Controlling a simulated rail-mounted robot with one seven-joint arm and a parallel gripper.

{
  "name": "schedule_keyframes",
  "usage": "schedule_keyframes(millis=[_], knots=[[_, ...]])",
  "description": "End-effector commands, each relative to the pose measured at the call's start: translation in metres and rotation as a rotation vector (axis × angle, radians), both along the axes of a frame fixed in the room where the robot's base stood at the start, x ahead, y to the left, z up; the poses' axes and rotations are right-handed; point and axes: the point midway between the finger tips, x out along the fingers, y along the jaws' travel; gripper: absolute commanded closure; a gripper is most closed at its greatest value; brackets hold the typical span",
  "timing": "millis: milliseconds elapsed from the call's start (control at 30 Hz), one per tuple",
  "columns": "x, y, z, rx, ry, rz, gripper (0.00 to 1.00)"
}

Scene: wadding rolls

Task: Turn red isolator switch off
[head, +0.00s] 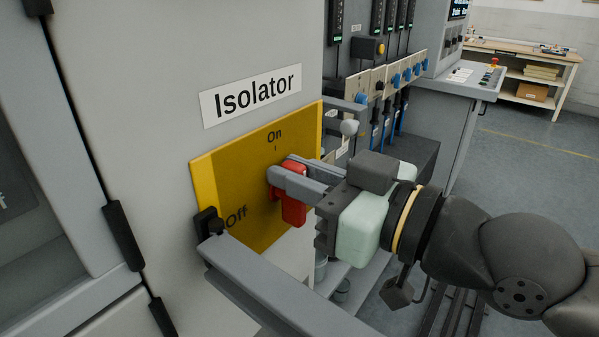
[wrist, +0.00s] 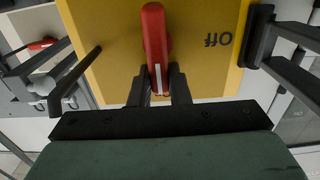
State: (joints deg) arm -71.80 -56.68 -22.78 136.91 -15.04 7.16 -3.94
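The red isolator switch handle (head: 293,208) sits on a yellow plate (head: 250,215) on the grey cabinet. "On" is printed at the plate's top and "Off" at its lower left. The handle stands roughly upright, in line with the On mark. My gripper (head: 281,170) comes in from the right, with one finger on each side of the handle. In the wrist view the red handle (wrist: 155,38) lies between my two fingers (wrist: 159,72), with no clear gap beside it. The fingers hide part of the handle in the head view.
A grey bar (head: 285,295) with a black end piece (head: 208,222) juts out beside the plate's lower left. Another grey bar with a round knob (head: 349,127) stands to the right of the plate. A workbench (head: 525,65) is far behind, with open floor before it.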

Motion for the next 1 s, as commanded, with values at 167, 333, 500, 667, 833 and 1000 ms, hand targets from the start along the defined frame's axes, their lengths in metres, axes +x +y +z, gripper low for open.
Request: schedule_keyframes(millis=[167, 333, 500, 667, 833, 1000], knots=[[0.000, 0.000, -0.002, -0.011, -0.015, 0.000, 1.00], [-0.002, 0.002, -0.004, -0.046, -0.071, 0.001, 1.00], [-0.005, 0.004, -0.007, -0.110, -0.170, 0.003, 1.00], [-0.008, 0.006, -0.009, -0.188, -0.290, 0.003, 1.00], [-0.012, 0.008, -0.010, -0.279, -0.427, 0.003, 1.00], [-0.015, 0.010, -0.011, -0.367, -0.562, 0.003, 1.00]])
